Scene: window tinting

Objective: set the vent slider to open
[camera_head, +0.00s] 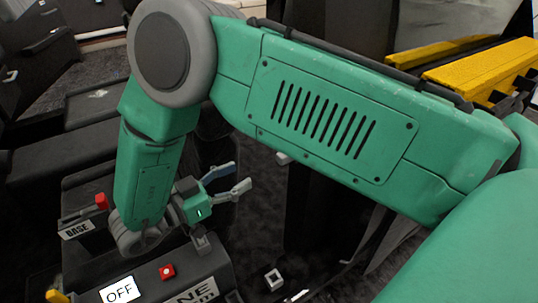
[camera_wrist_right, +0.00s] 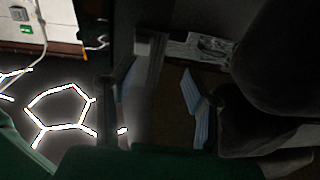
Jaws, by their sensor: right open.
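My right gripper (camera_head: 240,176) is open and empty at the end of the green arm, with its two fingers pointing right. In the right wrist view its blue-padded fingers (camera_wrist_right: 160,92) stand apart with nothing between them. No part is labelled as a vent slider, so I cannot tell which one it is. A small red knob (camera_head: 101,201) stands above a plate reading BASE (camera_head: 76,230), left of the gripper. A red button with a pale centre (camera_head: 167,271) sits on a dark panel below the gripper, near a white OFF sign (camera_head: 119,290). My left gripper is not in view.
My own arm covers much of the head view. Dark seat-like or box shapes (camera_head: 60,155) stand at left. Yellow beams (camera_head: 480,70) lie at upper right. A small pale square piece (camera_head: 274,279) is at lower middle. Glowing white outlines (camera_wrist_right: 62,125) show in the wrist view.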

